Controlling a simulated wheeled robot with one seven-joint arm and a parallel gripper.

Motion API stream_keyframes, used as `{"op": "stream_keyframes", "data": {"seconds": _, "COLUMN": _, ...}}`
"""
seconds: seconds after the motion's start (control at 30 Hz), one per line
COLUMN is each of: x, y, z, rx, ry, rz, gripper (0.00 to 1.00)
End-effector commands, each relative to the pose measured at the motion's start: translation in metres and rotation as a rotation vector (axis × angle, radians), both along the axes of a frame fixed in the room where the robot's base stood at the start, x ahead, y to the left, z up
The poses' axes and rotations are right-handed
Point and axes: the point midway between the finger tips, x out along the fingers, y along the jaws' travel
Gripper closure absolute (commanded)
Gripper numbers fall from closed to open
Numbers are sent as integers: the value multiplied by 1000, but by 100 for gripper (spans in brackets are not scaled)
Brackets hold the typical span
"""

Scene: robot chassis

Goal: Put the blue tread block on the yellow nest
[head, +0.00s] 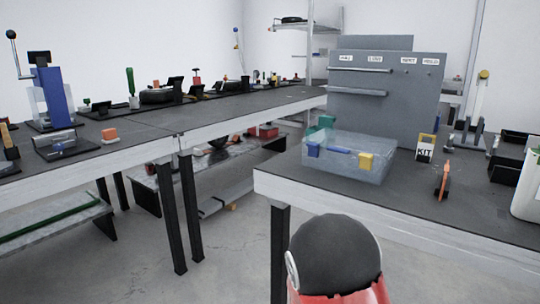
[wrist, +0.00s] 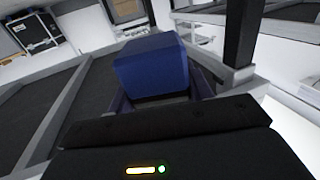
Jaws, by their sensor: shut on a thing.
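A dark blue block (wrist: 152,65), which fits the blue tread block, fills the upper middle of the wrist view. My gripper (wrist: 160,98) is shut on it, and its dark housing crosses the bottom of that view. The far side of the block and any tread on it are hidden. My gripper and the held block do not show in the head view. I cannot make out a yellow nest in either view.
The left bench (head: 165,131) holds several small fixtures. Floor shows between the benches.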

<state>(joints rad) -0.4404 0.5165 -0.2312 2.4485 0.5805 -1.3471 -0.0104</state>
Motion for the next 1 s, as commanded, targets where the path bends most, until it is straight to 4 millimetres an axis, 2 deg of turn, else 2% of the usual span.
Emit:
{"op": "stream_keyframes", "data": {"seconds": 0.03, "x": -3, "y": -3, "z": -9, "rx": -3, "ry": 3, "rz": 10, "gripper": 79}}
{"op": "stream_keyframes", "data": {"seconds": 0.27, "x": -2, "y": -7, "z": -32, "rx": -11, "ry": -5, "rz": 55, "gripper": 79}}
{"op": "stream_keyframes", "data": {"seconds": 0.37, "x": 5, "y": -8, "z": -50, "rx": -25, "ry": -9, "rz": 102, "gripper": 79}}
{"op": "stream_keyframes", "data": {"seconds": 0.5, "x": 14, "y": -8, "z": -84, "rx": -30, "ry": -10, "rz": 192, "gripper": 79}}
{"op": "stream_keyframes", "data": {"seconds": 0.7, "x": 16, "y": -7, "z": -122, "rx": -9, "ry": -7, "rz": 298, "gripper": 79}}
{"op": "stream_keyframes", "data": {"seconds": 0.83, "x": 7, "y": -7, "z": -127, "rx": 1, "ry": -5, "rz": 326, "gripper": 79}}
{"op": "stream_keyframes", "data": {"seconds": 1.0, "x": -22, "y": -6, "z": -114, "rx": 5, "ry": -5, "rz": 331, "gripper": 79}}
